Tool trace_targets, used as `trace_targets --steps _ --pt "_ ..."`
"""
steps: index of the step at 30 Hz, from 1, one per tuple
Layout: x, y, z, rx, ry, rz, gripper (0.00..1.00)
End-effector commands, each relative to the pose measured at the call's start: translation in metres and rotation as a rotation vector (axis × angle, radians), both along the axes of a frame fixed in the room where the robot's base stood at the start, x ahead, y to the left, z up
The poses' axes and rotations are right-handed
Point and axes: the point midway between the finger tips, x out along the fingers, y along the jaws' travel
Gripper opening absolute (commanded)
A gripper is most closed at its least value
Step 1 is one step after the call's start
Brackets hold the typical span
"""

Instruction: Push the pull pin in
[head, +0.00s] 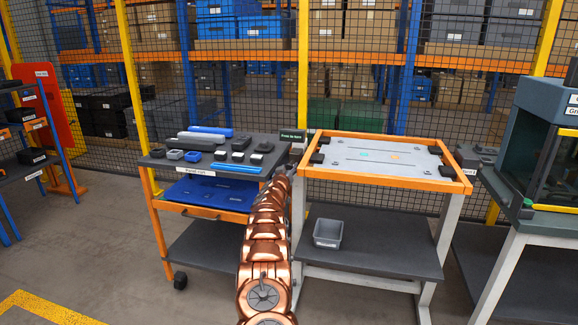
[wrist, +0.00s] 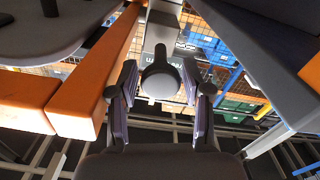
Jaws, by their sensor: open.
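In the wrist view, a round grey knob on a short stem, which looks like the head of the pull pin (wrist: 160,78), stands between the fingers of my gripper (wrist: 160,85). The fingers are open, one on each side of the knob. In the head view my copper arm reaches into the gap between the dark-topped cart (head: 265,150) and the orange-rimmed table (head: 385,182). My gripper and the pin cannot be made out there.
An orange beam (wrist: 88,95) lies close left of my gripper and a dark panel (wrist: 255,35) lies to the right. In the head view a small dark sign (head: 292,136) stands by the table's left corner. A grey bin (head: 328,233) sits on the lower shelf. A mesh fence stands behind.

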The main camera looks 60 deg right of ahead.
Motion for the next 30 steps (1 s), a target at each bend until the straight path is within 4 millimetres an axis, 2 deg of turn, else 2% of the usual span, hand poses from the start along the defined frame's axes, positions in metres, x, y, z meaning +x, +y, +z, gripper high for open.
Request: trace_targets --steps 13,27,30 --pt "0.0012 -0.0013 -0.0003 0.0 -0.002 0.002 0.49" --pt "0.0011 -0.0012 0.0001 0.0 -0.002 0.002 0.0" --pt "0.0012 -0.0012 0.0002 0.0 -0.002 0.002 0.0"
